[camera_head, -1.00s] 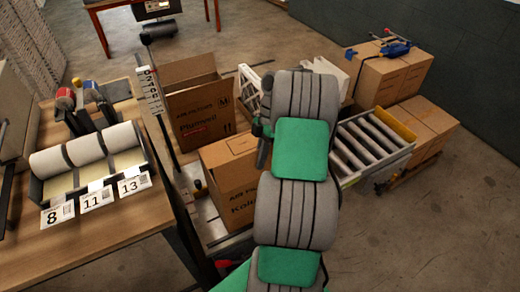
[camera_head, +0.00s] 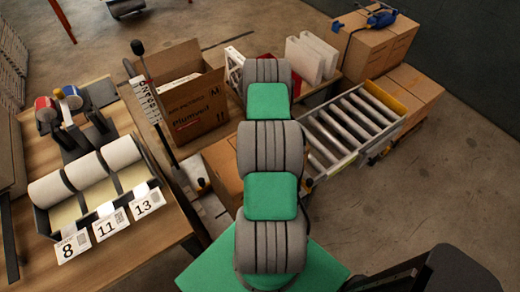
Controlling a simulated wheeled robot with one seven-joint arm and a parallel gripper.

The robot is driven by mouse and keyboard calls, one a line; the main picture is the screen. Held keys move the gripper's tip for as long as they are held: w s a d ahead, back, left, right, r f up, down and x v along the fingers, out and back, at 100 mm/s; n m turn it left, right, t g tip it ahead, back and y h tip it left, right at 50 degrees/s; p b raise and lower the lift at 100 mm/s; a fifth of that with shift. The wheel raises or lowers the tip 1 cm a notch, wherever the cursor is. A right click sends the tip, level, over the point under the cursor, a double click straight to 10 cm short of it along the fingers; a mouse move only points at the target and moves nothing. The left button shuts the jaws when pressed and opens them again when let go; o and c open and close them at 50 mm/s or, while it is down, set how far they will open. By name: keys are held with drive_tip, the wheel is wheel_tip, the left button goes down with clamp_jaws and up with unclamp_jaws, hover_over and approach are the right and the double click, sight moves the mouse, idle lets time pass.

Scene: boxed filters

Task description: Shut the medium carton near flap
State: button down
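The medium carton (camera_head: 196,112), brown and marked M, stands open-topped left of my arm. A tall back panel or flap rises behind its opening, and something white shows inside. I cannot make out clearly how its near flap lies. My jointed grey and green arm reaches up the middle of the view, with its far end just right of this carton. My gripper cannot be seen; the arm's far links hide that area.
A second brown carton (camera_head: 222,168) is partly hidden behind my arm. A roller conveyor (camera_head: 352,128) stands to the right, with stacked boxes (camera_head: 372,45) beyond. A wooden table (camera_head: 125,258) at left holds paper rolls (camera_head: 88,172) and numbered cards. Open floor lies at right.

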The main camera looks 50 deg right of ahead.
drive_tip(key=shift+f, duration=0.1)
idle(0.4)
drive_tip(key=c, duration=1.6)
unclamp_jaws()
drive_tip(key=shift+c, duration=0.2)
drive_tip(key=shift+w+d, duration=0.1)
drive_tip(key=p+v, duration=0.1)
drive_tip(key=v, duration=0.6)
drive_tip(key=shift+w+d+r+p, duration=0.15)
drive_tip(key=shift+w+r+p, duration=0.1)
drive_tip(key=shift+p, duration=0.15)
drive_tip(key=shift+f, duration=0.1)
